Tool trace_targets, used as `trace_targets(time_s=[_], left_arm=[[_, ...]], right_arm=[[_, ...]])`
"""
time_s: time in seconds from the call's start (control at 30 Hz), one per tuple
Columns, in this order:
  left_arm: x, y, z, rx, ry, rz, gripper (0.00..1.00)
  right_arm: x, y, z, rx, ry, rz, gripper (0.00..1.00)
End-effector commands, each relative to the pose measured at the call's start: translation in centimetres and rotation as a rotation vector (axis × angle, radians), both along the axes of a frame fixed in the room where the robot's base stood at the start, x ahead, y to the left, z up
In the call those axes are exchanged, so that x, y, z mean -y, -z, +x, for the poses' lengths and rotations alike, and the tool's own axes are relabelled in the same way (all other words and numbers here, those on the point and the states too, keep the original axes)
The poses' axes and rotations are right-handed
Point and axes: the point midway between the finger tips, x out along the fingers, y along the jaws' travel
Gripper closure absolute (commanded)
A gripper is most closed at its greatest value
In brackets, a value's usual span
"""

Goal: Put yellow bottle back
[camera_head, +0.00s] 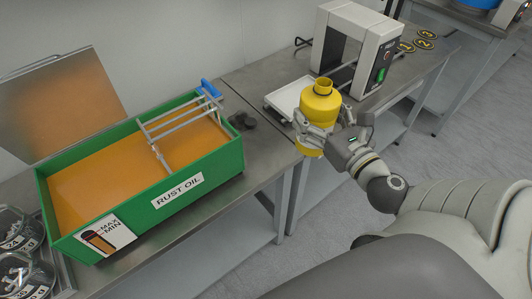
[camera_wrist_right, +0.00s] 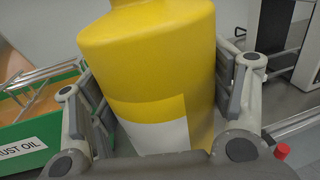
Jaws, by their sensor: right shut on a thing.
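The yellow bottle (camera_head: 320,103) is upright or nearly so, with an open neck at its top. My right gripper (camera_head: 318,138) is shut around its body, in front of the sorter machine. In the right wrist view the bottle (camera_wrist_right: 155,65) fills the middle, with a finger on each side and a white label low on it. The bottle's lower part shows below the fingers in the head view, at the table's front edge; I cannot tell whether it touches anything. My left gripper is not in view.
A green rust oil tank (camera_head: 218,165) with a blue-handled rack (camera_head: 185,115) stands at left. The grey-white machine (camera_head: 383,62) has a white tray (camera_head: 289,98) at its front. Round numbered markers (camera_head: 425,43) lie at right.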

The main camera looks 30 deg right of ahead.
Motion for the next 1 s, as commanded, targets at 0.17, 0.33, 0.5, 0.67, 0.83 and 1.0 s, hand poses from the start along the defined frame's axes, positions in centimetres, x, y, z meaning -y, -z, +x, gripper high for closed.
trace_targets(time_s=[0.17,0.33,0.5,0.67,0.83,1.0], left_arm=[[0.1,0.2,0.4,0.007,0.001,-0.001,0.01],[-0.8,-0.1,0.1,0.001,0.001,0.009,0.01],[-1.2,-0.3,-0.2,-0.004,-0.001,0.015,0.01],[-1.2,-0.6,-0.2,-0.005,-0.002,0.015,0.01],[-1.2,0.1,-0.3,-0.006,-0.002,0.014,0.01],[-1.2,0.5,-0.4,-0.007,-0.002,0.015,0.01]], right_arm=[[0.2,0.0,0.9,0.009,-0.001,0.002,0.8],[-0.7,0.9,3.2,0.01,-0.001,0.003,0.8],[-1.7,2.0,5.6,0.01,0.001,0.002,0.8],[-2.6,3.2,8.0,0.009,0.002,0.001,0.8],[-3.7,6.4,10.5,0.007,0.003,0.004,0.8],[-4.4,8.3,12.0,0.007,0.002,0.0,0.8]])
